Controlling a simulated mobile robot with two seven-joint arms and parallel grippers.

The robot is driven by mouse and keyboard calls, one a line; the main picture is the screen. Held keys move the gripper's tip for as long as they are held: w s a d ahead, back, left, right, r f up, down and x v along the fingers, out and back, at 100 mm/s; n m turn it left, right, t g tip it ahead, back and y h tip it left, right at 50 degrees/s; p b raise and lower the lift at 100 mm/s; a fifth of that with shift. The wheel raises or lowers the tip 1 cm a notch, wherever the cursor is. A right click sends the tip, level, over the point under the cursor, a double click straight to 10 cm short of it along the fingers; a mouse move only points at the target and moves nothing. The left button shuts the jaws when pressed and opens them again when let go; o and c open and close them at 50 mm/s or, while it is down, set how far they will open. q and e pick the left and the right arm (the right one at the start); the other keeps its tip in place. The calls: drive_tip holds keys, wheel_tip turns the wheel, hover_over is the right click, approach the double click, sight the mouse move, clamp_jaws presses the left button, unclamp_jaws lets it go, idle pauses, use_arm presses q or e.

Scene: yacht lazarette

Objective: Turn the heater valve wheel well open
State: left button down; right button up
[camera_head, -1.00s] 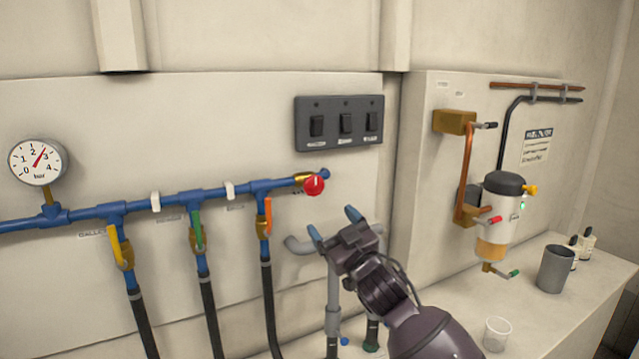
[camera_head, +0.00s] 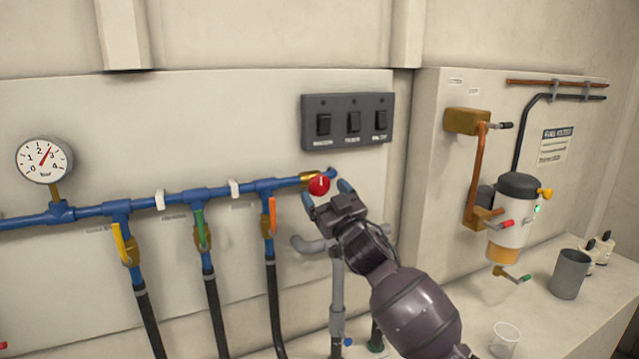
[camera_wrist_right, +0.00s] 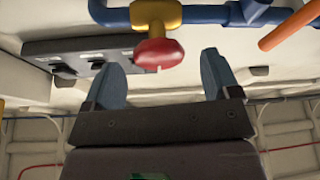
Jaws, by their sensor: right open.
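The heater valve wheel is a small round red knob (camera_head: 319,185) on a brass body at the right end of the blue pipe. It also shows in the right wrist view (camera_wrist_right: 158,54), at the top middle between the lines of the two fingers. My right gripper (camera_head: 326,195) is open, with its blue-grey fingertips close to the wheel, one on each side of it in the head view. In the right wrist view the open fingers (camera_wrist_right: 165,76) have nothing between their pads but the wheel ahead of them. I cannot tell whether either finger touches it. My left gripper is not in view.
Orange (camera_head: 272,215), green (camera_head: 200,230) and yellow (camera_head: 119,243) lever valves hang along the blue pipe to the left. A dark switch panel (camera_head: 346,121) is above the wheel. A grey cup (camera_head: 570,273) and a clear cup (camera_head: 505,338) stand on the right counter.

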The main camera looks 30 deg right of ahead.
sight(322, 187)
drive_tip(key=shift+x, duration=1.55)
drive_tip(key=shift+d, duration=0.1)
drive_tip(key=c, duration=0.9)
drive_tip(key=shift+n, duration=0.3)
drive_tip(key=n+y, duration=0.2)
drive_tip(key=n, duration=0.1)
drive_tip(key=n+g+y, duration=0.1)
drive_tip(key=n+y, duration=0.1)
drive_tip(key=n, duration=0.2)
drive_tip(key=n+g, duration=0.1)
drive_tip(key=n, duration=0.2)
drive_tip(key=n+g+y, duration=0.1)
drive_tip(key=n+g, duration=0.1)
drive_tip(key=n, duration=0.2)
drive_tip(key=shift+y, duration=0.3)
drive_tip(key=shift+f+n, duration=0.1)
drive_tip(key=shift+n, duration=0.3)
